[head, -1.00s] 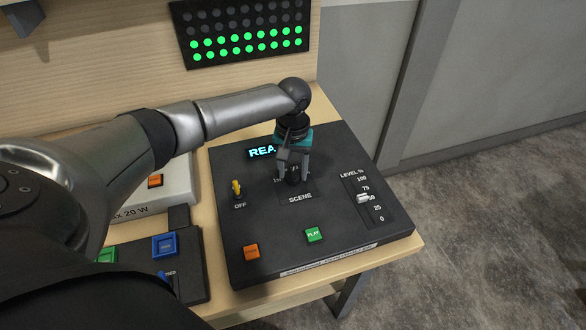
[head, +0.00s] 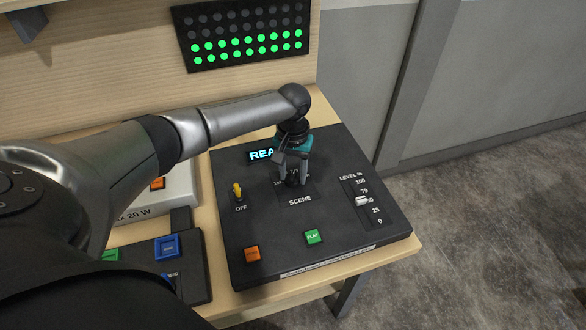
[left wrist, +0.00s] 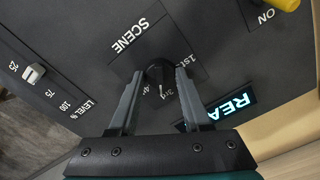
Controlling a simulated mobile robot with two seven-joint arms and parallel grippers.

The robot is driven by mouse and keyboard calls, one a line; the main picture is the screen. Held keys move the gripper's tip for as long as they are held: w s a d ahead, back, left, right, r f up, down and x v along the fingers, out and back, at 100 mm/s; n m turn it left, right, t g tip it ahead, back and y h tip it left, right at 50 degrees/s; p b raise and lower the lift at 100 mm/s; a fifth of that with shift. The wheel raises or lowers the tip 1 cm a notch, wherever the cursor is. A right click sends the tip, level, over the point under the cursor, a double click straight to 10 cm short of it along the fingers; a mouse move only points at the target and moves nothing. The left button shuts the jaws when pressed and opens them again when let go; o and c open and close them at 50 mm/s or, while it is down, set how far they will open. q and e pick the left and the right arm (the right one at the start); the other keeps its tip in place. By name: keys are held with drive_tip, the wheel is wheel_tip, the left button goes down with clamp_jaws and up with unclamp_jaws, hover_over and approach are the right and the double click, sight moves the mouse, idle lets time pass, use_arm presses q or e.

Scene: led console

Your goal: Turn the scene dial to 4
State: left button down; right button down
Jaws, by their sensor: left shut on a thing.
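The black console (head: 330,215) carries the round black scene dial (head: 291,181), above the word SCENE. My left gripper (head: 292,176) reaches down from above and is shut on the dial, which it partly hides. In the left wrist view the dial (left wrist: 158,71) sits between the two fingertips (left wrist: 159,76). A short white pointer mark shows by the printed numbers, near 3rd and 4th; I cannot tell exactly which it points at. The display (head: 261,154) shows REA, the rest hidden behind the gripper. My right gripper is not in view.
A lamp panel (head: 243,36) hangs behind. Another control box (head: 190,270) lies left.

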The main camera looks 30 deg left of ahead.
sight(293, 175)
use_arm(q)
drive_tip(key=m+p, duration=0.2)
drive_tip(key=m, duration=0.1)
drive_tip(key=shift+r+p, duration=0.15)
drive_tip(key=shift+p, duration=0.15)
drive_tip(key=m+p, duration=0.1)
drive_tip(key=m, duration=0.1)
drive_tip(key=shift+m, duration=0.4)
drive_tip(key=shift+m+p, duration=0.45)
drive_tip(key=shift+m, duration=0.75)
drive_tip(key=shift+c, duration=1.8)
unclamp_jaws()
wheel_tip(293, 175, up, 15)
drive_tip(key=p, duration=0.1)
